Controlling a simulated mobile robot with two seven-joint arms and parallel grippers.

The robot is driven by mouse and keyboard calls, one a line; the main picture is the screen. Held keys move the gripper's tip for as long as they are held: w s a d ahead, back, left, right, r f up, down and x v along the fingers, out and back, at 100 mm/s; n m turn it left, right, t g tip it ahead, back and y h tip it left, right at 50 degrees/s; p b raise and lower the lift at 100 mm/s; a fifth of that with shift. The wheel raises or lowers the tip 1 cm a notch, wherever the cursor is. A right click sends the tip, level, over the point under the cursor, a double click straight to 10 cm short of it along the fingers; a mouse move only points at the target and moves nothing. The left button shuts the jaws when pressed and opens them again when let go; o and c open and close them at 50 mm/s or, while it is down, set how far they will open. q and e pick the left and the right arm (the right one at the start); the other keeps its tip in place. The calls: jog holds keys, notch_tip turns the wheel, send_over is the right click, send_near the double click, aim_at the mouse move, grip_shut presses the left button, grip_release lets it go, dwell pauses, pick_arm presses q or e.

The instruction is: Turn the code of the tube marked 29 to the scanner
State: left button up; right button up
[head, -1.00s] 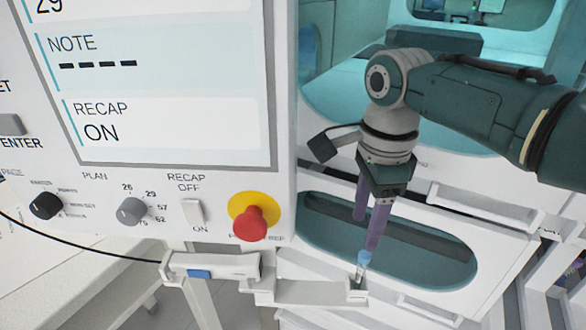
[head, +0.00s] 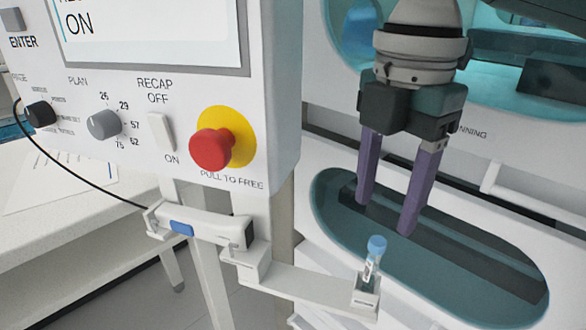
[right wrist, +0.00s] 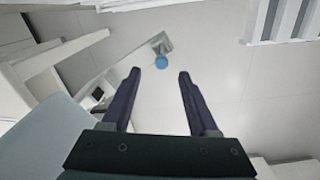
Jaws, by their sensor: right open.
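The tube (head: 372,258) has a blue cap and a pale label with dark marks. It stands upright in a small white holder (head: 366,296) at the end of a bracket; its number is too small to read. In the right wrist view, the blue cap (right wrist: 161,63) lies beyond and between the fingertips. My right gripper (head: 384,217) is open and empty, its purple fingers pointing down above and behind the tube, apart from it. A white handheld device with a blue button, seemingly the scanner (head: 205,226), sits in a cradle left of the tube. My left gripper is out of view.
A control panel (head: 150,90) with a red emergency button (head: 211,149), knobs and a RECAP switch stands at the left. Behind my right gripper is a white machine with an oval recess (head: 470,270). A white table (head: 70,190) is at far left.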

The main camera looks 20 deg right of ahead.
aim_at(376, 249)
jog(key=shift+s+f+n, duration=0.2)
jog(key=shift+f+n, duration=0.05)
jog(key=shift+n, duration=0.15)
jog(key=shift+f, duration=0.35)
notch_tip(376, 249, down, 9)
jog(key=shift+r+b, duration=0.1)
jog(key=shift+b, duration=0.2)
grip_shut()
